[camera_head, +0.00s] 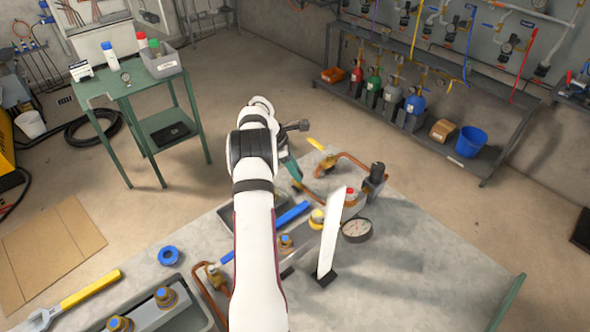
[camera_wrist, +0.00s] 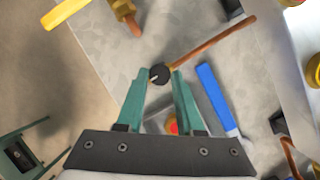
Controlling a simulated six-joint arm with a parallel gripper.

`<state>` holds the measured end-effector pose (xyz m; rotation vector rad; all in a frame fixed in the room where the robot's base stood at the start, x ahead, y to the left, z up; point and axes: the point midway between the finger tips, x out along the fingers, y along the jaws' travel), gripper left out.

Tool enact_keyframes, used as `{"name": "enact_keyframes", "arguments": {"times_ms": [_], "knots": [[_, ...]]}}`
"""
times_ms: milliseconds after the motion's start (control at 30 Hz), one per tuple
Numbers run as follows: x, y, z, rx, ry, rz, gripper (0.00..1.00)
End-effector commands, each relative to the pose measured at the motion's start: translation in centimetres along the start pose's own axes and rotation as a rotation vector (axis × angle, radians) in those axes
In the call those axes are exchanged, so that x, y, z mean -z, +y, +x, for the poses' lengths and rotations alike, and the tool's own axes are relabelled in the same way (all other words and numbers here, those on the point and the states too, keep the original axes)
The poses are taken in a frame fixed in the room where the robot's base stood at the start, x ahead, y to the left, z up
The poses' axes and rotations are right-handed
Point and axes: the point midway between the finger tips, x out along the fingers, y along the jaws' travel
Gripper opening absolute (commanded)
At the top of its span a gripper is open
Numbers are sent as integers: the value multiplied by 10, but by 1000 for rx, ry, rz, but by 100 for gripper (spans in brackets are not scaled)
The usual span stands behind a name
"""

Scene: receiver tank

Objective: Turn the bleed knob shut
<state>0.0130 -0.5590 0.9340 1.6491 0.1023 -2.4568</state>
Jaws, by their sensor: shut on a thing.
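The bleed knob (camera_wrist: 160,75) is a small round black knob with a white mark, seen in the wrist view at the end of a thin copper pipe (camera_wrist: 215,42). My gripper (camera_wrist: 161,73) has two green fingers with the knob between their tips, shut on it. In the head view my gripper (camera_head: 291,170) reaches down over the far left part of the grey workbench (camera_head: 420,255). My own arm and fingers hide the knob there.
A blue-handled tool (camera_wrist: 213,95) lies close to the right finger. A round gauge (camera_head: 357,230), an upright white plate (camera_head: 331,235) and brass fittings crowd the bench. A blue ring (camera_head: 169,256) lies at left. The bench's right part is clear.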

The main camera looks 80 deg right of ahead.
Motion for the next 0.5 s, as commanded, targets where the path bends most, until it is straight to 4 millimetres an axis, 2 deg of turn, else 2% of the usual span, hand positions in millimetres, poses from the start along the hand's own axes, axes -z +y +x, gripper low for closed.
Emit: {"name": "enact_keyframes", "arguments": {"times_ms": [233, 267, 400, 500], "knots": [[0, 0, 0, 1, 0, 8, 0], [0, 0, 0, 1, 0, 8, 40], [0, 0, 0, 2, 0, 7, 65], [0, 0, 0, 2, 0, 7, 66]]}}
